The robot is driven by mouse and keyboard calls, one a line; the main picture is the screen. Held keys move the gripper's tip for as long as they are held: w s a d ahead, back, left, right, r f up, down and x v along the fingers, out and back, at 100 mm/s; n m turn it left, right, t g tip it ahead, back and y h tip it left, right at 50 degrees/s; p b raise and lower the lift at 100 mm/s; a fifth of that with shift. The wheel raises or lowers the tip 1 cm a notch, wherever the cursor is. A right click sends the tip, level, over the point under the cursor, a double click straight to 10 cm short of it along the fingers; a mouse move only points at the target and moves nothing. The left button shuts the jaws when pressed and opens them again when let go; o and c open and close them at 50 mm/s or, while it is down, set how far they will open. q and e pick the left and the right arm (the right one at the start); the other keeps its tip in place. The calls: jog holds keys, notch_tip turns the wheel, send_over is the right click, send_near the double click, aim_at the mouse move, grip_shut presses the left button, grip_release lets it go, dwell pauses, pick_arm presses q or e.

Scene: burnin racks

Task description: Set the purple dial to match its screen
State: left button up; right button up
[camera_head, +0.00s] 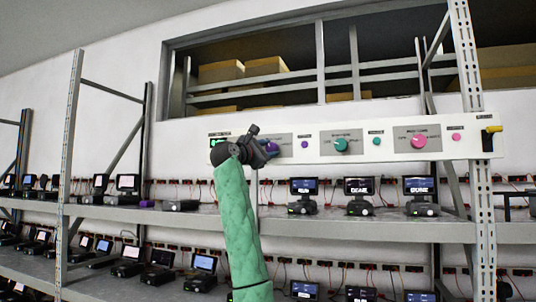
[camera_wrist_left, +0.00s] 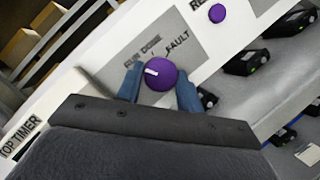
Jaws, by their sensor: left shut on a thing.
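The purple dial (camera_wrist_left: 160,75) sits on a grey plate on the white panel, with labels around it that include RUN, DONE and FAULT. A white mark on its face points to the left in the left wrist view. My left gripper (camera_wrist_left: 160,88) is shut on the dial, with one blue finger on each side of it. In the head view the left gripper (camera_head: 268,148) covers part of the purple dial (camera_head: 273,147). My right gripper is not in view.
A small purple button (camera_head: 305,144) is right of the dial. A teal dial (camera_head: 341,144) and a pink dial (camera_head: 419,141) are farther along the panel. Several devices stand on the shelf (camera_head: 360,228) below. A yellow part (camera_head: 494,129) sits at the panel's right end.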

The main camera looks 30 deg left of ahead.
pick_arm(q)
jog(key=shift+m, duration=0.6)
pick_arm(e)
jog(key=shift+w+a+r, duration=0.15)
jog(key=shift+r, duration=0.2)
pick_arm(q)
jog(key=o, duration=1)
jog(key=shift+s+f+b, duration=0.1)
jog(key=shift+s+b, duration=0.15)
jog(key=shift+b, duration=0.1)
jog(key=shift+b+v, duration=1.7)
jog(key=shift+v, duration=1.9)
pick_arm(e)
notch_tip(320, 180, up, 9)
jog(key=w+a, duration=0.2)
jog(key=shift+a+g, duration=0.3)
